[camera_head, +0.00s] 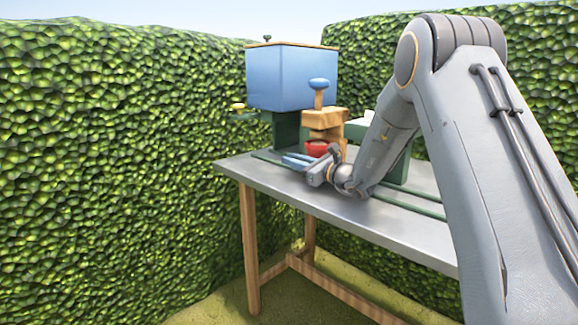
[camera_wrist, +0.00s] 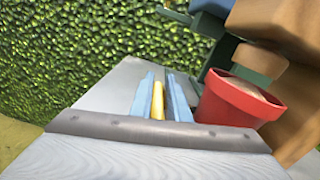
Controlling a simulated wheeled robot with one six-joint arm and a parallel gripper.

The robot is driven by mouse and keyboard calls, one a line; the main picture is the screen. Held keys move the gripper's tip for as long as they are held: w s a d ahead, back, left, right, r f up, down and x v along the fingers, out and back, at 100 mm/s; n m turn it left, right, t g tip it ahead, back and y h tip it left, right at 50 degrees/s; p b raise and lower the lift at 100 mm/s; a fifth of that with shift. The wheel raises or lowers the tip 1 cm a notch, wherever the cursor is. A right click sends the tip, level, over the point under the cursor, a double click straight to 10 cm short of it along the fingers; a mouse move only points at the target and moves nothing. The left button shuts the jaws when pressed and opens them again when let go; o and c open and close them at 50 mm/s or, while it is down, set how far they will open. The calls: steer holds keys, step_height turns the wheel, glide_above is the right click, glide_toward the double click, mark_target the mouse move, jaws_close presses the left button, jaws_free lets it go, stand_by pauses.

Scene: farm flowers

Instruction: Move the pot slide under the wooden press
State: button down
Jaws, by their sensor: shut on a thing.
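A red pot (camera_head: 316,149) with brown filling stands at the foot of the wooden press (camera_head: 325,118), which has a blue knob on top. In the wrist view the pot (camera_wrist: 240,100) is right of my fingers, close to the wooden blocks (camera_wrist: 280,25); I cannot tell whether it is exactly under the press. My gripper (camera_head: 297,160) is low over the table, beside the pot. Its blue fingers (camera_wrist: 161,98) are shut on a yellow bar (camera_wrist: 157,100), seemingly the pot slide's handle. The rest of the slide is hidden.
The grey table (camera_head: 258,177) carries green rails (camera_head: 410,207). A blue hopper (camera_head: 290,77) on a green stand is behind the press. Tall hedges (camera_head: 110,150) close off the back and left. The table's left front is bare.

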steer(key=shift+s+a+f, duration=0.2)
steer(key=shift+a+f, duration=0.15)
steer(key=shift+a, duration=0.1)
steer(key=c, duration=1.8)
jaws_free()
steer(key=shift+a, duration=0.15)
steer(key=shift+w+d+r, duration=0.1)
steer(key=shift+d, duration=0.25)
steer(key=shift+d+r, duration=0.1)
steer(key=shift+p+v, duration=0.3)
steer(key=shift+v, duration=3.55)
